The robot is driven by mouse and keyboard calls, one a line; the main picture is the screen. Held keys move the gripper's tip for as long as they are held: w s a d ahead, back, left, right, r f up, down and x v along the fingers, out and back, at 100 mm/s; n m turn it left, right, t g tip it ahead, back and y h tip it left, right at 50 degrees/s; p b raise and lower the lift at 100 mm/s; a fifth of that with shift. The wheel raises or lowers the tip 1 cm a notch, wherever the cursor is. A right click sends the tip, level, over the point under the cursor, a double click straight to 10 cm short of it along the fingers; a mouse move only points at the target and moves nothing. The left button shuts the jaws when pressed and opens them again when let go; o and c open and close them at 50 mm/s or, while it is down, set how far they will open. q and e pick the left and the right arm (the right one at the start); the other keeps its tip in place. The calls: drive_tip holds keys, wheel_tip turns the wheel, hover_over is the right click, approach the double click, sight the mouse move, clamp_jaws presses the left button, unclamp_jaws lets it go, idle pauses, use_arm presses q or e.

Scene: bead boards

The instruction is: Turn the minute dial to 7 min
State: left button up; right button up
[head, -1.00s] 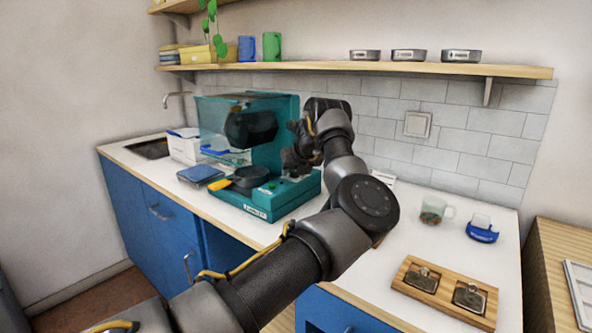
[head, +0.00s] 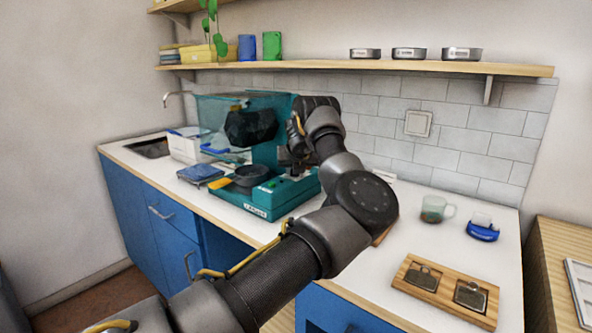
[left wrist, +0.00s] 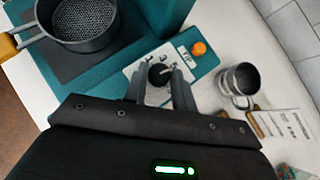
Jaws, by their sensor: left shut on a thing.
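The teal machine (head: 245,206) stands on the white counter, with a clear cover raised at its left. In the left wrist view, its pale plate carries a few printed numbers around a black knob, the minute dial (left wrist: 158,74). My left gripper (left wrist: 166,82) is shut on this dial, one finger on each side of it. The fingers hide part of the plate, and I cannot read which number the dial points to. In the head view my left gripper (head: 295,168) is over the machine's right side, and the dial is hidden. My right gripper is not in view.
An orange button (left wrist: 199,48) sits beside the dial plate. A metal cup (left wrist: 239,82) stands near the machine. A dark pan (head: 247,176) with a yellow handle rests at the machine's front. A glass mug (head: 434,210) and a wooden board (head: 443,290) are at the right.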

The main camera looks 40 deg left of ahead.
use_arm(q)
drive_tip(key=shift+s+a+m+t+h, duration=0.1)
drive_tip(key=shift+m+t+h, duration=0.35)
drive_tip(key=shift+m, duration=0.35)
drive_tip(key=shift+r+m+h, duration=0.1)
drive_tip(key=shift+m+h, duration=0.25)
drive_tip(key=shift+m, duration=0.15)
drive_tip(key=shift+a+m+t, duration=0.1)
drive_tip(key=shift+m+t, duration=0.2)
drive_tip(key=shift+t, duration=0.05)
drive_tip(key=shift+s+m+h+p, duration=0.1)
drive_tip(key=shift+m+h+p, duration=0.2)
drive_tip(key=shift+h+p, duration=0.1)
drive_tip(key=shift+a+m+t+h+p, duration=0.1)
drive_tip(key=shift+m+t+h+p, duration=0.2)
drive_tip(key=shift+m+h+p, duration=0.4)
drive_tip(key=shift+m, duration=0.5)
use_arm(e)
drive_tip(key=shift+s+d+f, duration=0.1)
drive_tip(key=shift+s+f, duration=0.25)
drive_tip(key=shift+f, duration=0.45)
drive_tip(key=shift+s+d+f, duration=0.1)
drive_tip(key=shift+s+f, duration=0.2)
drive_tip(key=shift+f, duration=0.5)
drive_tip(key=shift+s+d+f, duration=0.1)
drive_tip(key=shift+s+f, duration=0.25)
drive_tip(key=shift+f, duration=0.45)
